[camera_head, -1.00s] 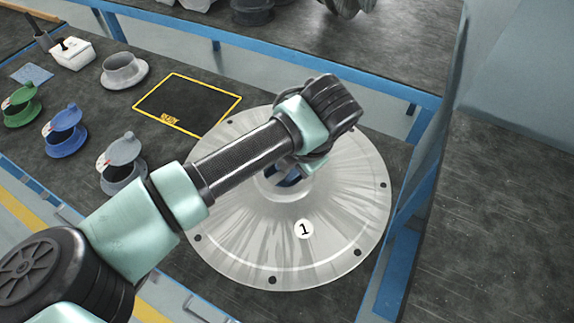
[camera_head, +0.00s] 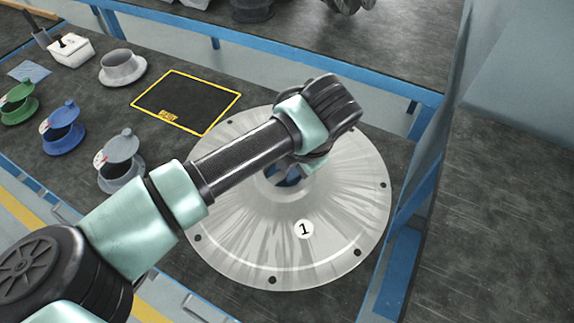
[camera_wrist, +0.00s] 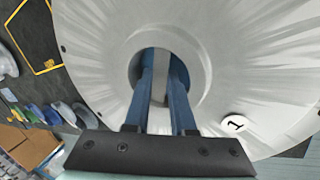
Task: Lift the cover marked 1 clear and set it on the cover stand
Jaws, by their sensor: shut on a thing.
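The cover marked 1 (camera_head: 335,235) is a large pale metal disc with a raised centre, a central opening and bolt holes along its rim. It fills much of the wrist view (camera_wrist: 255,70), with the number 1 at lower right. My gripper (camera_head: 290,178) is at its centre, partly hidden by my wrist. In the wrist view, the blue fingers (camera_wrist: 163,75) reach into the central opening and are shut on part of the cover; the exact grip spot is unclear. The gap under the cover is hidden. I cannot identify the cover stand for sure.
A yellow-bordered black mat (camera_head: 188,100) lies empty left of the cover. A grey flanged ring (camera_head: 122,68), a white box (camera_head: 70,50) and green (camera_head: 18,104), blue (camera_head: 63,128) and grey (camera_head: 122,160) lidded cups stand further left. A blue rail (camera_head: 395,265) runs along the right.

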